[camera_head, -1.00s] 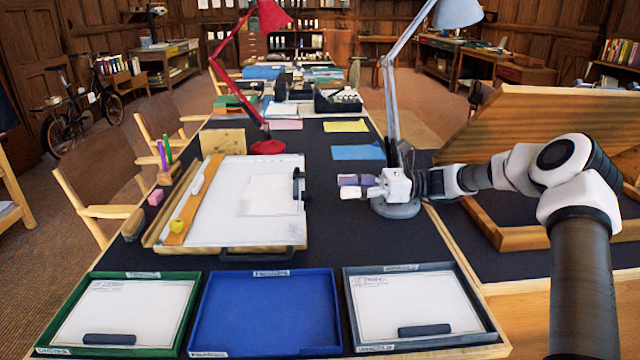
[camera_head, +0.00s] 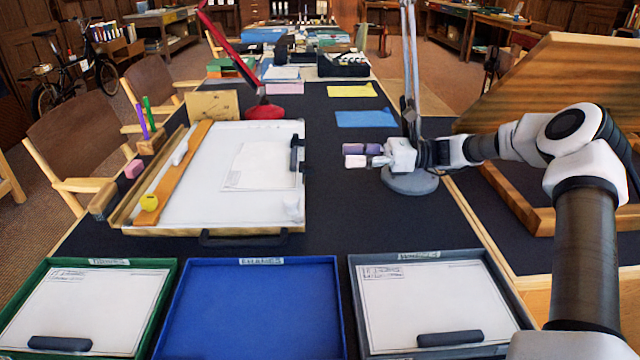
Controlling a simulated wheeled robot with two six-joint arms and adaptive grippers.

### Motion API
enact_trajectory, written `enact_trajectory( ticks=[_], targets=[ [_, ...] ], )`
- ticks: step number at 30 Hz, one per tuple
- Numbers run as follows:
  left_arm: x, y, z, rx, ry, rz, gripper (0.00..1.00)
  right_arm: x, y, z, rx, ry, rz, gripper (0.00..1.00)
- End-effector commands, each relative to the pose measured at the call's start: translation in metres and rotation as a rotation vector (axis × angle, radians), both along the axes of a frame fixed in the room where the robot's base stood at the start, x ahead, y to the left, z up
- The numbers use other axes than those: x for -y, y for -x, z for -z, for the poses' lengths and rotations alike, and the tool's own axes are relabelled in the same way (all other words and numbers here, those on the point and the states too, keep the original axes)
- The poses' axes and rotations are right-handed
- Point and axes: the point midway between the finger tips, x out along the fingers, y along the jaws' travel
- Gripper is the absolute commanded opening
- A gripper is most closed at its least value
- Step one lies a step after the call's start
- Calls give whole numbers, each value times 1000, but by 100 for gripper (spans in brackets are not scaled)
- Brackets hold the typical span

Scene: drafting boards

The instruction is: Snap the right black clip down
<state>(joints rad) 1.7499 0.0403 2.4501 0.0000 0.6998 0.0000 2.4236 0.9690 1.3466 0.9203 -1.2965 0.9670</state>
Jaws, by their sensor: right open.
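The right black clip (camera_head: 296,152) sits at the right edge of the white drafting board (camera_head: 215,205). A white paper sheet (camera_head: 262,166) lies on the board just left of the clip. Whether the clip is raised or down is too small to tell. My right gripper (camera_head: 352,155) is open and empty, to the right of the clip and apart from it, its fingers pointing left toward the board. My left gripper is not in view.
A lamp base (camera_head: 410,181) stands close behind my right gripper. Green (camera_head: 168,290), blue (camera_head: 340,300) and grey (camera_head: 352,290) trays line the front. Dark tabletop is clear between board and gripper.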

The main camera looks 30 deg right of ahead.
Motion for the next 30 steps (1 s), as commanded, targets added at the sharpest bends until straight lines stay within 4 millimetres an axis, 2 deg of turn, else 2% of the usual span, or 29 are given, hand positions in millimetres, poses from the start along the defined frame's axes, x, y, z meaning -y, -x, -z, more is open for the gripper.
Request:
enact_trajectory(
  ticks=[1,5,11,18,21,29,30],
  targets=[
    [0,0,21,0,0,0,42,0,0,20,0,0,0,44],
    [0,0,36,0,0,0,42,0,0,36,0,0,0,44],
    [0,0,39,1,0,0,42,-14,-8,35,-1,2,-2,44],
    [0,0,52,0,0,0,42,-54,-32,35,-2,3,-3,44],
    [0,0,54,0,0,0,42,-64,-38,34,0,2,-1,44],
    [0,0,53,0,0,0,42,-67,-41,33,0,0,1,44],
    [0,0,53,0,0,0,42,-67,-41,33,0,0,1,37]
  ],
)
